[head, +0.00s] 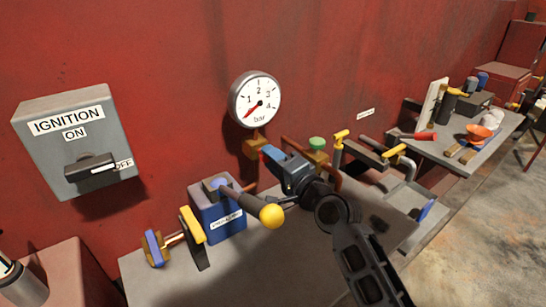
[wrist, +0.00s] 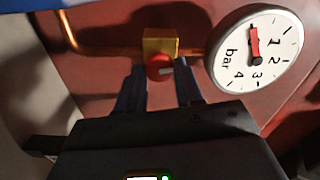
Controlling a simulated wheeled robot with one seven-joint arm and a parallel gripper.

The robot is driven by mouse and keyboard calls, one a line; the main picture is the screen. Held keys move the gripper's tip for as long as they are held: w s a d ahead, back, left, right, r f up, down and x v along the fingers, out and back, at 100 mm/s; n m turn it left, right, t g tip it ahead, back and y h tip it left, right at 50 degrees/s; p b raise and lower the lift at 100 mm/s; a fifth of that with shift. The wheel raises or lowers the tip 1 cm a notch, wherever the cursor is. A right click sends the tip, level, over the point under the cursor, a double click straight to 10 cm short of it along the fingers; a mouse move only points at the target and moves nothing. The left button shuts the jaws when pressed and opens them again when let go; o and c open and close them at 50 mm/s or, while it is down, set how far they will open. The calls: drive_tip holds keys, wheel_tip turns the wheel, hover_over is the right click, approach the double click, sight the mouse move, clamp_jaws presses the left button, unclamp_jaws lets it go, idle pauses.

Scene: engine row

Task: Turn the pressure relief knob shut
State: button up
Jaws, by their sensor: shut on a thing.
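The pressure relief knob (wrist: 160,67) is a small red knob with a pale mark pointing right in the wrist view. It sits on a brass block (wrist: 160,41), which shows below the gauge in the head view (head: 252,147). My gripper (wrist: 160,76) has one dark finger on each side of the knob and is shut on it. In the head view my gripper (head: 270,154) reaches the block from the right and hides the knob. The round white gauge (head: 256,98) above, also in the wrist view (wrist: 257,60), has its red needle at the low end, below 1.
A grey ignition box (head: 75,138) hangs on the red wall at left. A blue box (head: 217,215) and a lever with a yellow ball (head: 271,216) stand close below my gripper. Copper pipe (wrist: 80,42) and a green-capped fitting (head: 317,145) are nearby. Another bench (head: 440,150) stands at right.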

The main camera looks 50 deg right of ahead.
drive_tip(key=shift+f+m, duration=0.15)
drive_tip(key=shift+m, duration=0.95)
drive_tip(key=o, duration=1)
drive_tip(key=shift+o, duration=0.2)
drive_tip(key=b+v, duration=0.2)
drive_tip(key=v, duration=0.5)
drive_tip(key=shift+s, duration=0.4)
drive_tip(key=shift+a, duration=0.15)
